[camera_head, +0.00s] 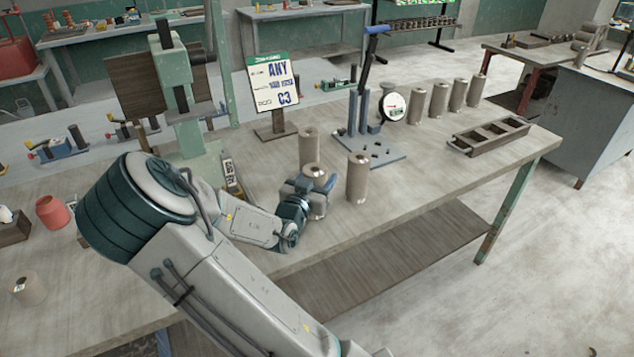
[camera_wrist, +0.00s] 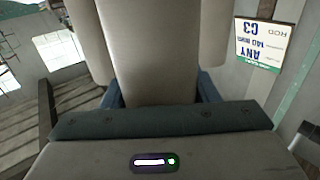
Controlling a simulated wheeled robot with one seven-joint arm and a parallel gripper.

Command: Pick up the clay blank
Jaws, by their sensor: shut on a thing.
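My gripper (camera_head: 316,188) is shut around a tan cylindrical clay blank (camera_head: 318,209) at the front middle of the bench. The blank is upright, and its top shows above the fingers. I cannot tell whether its base touches the bench. In the wrist view the held blank (camera_wrist: 158,50) fills the middle, with a blue finger on each side. Another blank (camera_head: 309,147) stands just behind it, and one (camera_head: 357,178) stands close to its right. Two blanks show on either side of the held one in the wrist view.
A blue-grey stand with a lever and dial gauge (camera_head: 394,107) is behind right. Several blanks (camera_head: 438,102) stand in a row beyond it. An empty compartment tray (camera_head: 489,136) lies at the right. A sign (camera_head: 271,82) stands behind. The bench's right front (camera_head: 440,185) is clear.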

